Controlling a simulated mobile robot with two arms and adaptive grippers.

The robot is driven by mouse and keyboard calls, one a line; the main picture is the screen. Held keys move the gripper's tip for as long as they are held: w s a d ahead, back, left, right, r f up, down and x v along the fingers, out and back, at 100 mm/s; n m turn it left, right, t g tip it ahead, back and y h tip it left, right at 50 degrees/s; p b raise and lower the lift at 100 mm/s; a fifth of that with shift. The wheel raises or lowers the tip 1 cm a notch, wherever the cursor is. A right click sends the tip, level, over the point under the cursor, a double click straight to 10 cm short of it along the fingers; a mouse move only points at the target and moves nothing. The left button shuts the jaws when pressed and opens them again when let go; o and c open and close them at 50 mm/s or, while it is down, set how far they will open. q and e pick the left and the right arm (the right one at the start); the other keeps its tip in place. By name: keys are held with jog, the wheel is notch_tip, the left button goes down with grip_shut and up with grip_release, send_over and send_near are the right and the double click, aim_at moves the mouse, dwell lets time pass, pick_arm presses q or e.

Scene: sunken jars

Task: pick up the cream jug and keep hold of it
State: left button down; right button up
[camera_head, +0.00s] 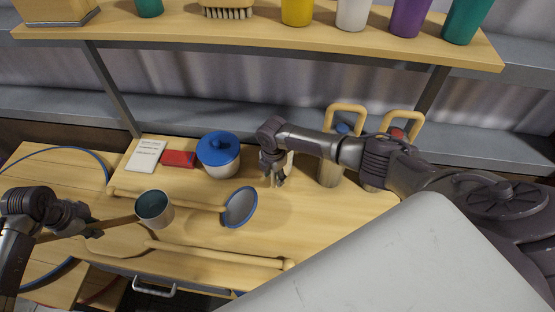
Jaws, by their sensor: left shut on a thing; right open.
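No jug shows clearly. A small cream patch (290,159) shows just behind my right gripper and may be part of the cream jug, mostly hidden by the fingers. My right gripper (273,182) is open and points down over the table, right of the blue-lidded pot. My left gripper (82,220) is at the left and is shut on what looks like a wooden handle (114,222).
A white pot with a blue lid (219,152), a red block (178,158) and a white card (146,153) stand at the back.

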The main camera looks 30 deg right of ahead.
pick_arm(q)
jog(key=shift+r, duration=0.1)
pick_arm(e)
grip_shut()
jog(key=shift+r, duration=0.2)
dwell(0.3)
jog(key=shift+w+r, duration=0.1)
jog(key=shift+r, duration=1.55)
jog(key=shift+s+r, duration=0.2)
jog(key=shift+r, duration=0.15)
jog(key=s+a+r, duration=0.5)
jog(key=s+r, duration=0.1)
jog(key=s, duration=0.4)
jog(key=shift+r, duration=0.3)
pick_arm(q)
jog(key=shift+f, duration=0.2)
pick_arm(e)
jog(key=shift+s, duration=0.1)
